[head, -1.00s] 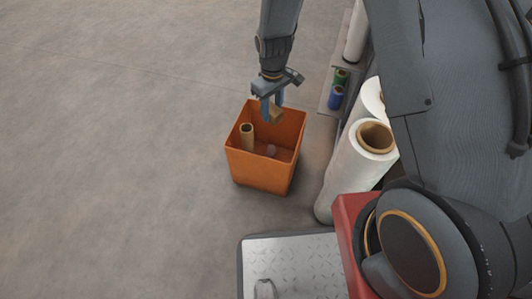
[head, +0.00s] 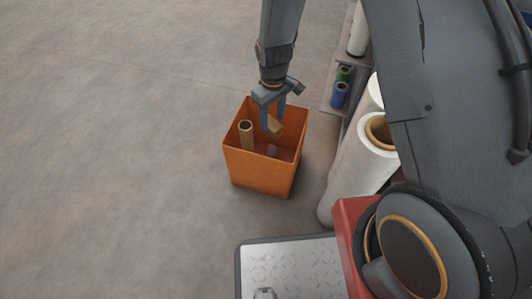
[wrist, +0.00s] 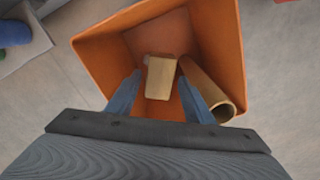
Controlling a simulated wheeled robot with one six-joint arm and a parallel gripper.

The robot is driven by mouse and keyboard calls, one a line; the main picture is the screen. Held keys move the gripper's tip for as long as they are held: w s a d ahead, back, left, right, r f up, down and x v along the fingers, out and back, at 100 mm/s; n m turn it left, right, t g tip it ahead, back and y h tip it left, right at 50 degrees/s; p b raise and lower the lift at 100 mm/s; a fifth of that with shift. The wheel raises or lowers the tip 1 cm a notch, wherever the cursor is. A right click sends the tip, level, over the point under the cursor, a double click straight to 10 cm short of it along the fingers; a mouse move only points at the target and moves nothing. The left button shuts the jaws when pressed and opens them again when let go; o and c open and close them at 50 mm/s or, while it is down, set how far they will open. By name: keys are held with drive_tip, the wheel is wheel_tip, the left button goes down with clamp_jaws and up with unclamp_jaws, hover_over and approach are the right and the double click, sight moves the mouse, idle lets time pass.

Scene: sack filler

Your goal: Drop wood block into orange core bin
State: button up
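The wood block (head: 275,127) is a small tan piece just below my fingertips in the head view, inside the outline of the bin's opening. In the wrist view the block (wrist: 160,77) shows between the two blue fingers, with a gap on each side. My gripper (head: 273,116) is open above the bin; its fingers also show in the wrist view (wrist: 160,76). The orange core bin (head: 258,172) stands upright on the floor, open at the top. The block appears in mid-air, not touching the fingers.
A cardboard core tube (head: 246,134) leans upright inside the bin, and a small greyish item (head: 271,150) lies in it. Large white film rolls (head: 360,165) stand to the right. A shelf with green and blue spools (head: 339,95) is behind them. The floor at left is clear.

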drive_tip(key=shift+o, duration=0.7)
wheel_tip(320, 180, up, 8)
drive_tip(key=p, duration=0.3)
drive_tip(key=shift+f, duration=0.1)
drive_tip(key=s+a+r, duration=0.3)
drive_tip(key=s+r, duration=0.2)
drive_tip(key=r, duration=0.2)
drive_tip(key=s+a+r, duration=0.4)
drive_tip(key=s+r, duration=0.1)
drive_tip(key=r, duration=0.2)
drive_tip(key=s+a+r+m+y, duration=0.1)
drive_tip(key=s+r, duration=0.4)
drive_tip(key=s, duration=0.4)
drive_tip(key=s+r, duration=0.5)
drive_tip(key=s, duration=0.4)
drive_tip(key=d+r+m+p, duration=0.3)
drive_tip(key=d+r+p, duration=0.7)
drive_tip(key=p, duration=0.6)
drive_tip(key=d+r+m+h+p, duration=0.1)
drive_tip(key=d+r+m+p, duration=0.2)
drive_tip(key=d+r+p, duration=0.7)
wheel_tip(320, 180, up, 6)
drive_tip(key=p, duration=0.6)
drive_tip(key=shift+w+d+f+m, duration=0.15)
drive_tip(key=shift+d+f+m, duration=0.05)
drive_tip(key=shift+d+m, duration=0.15)
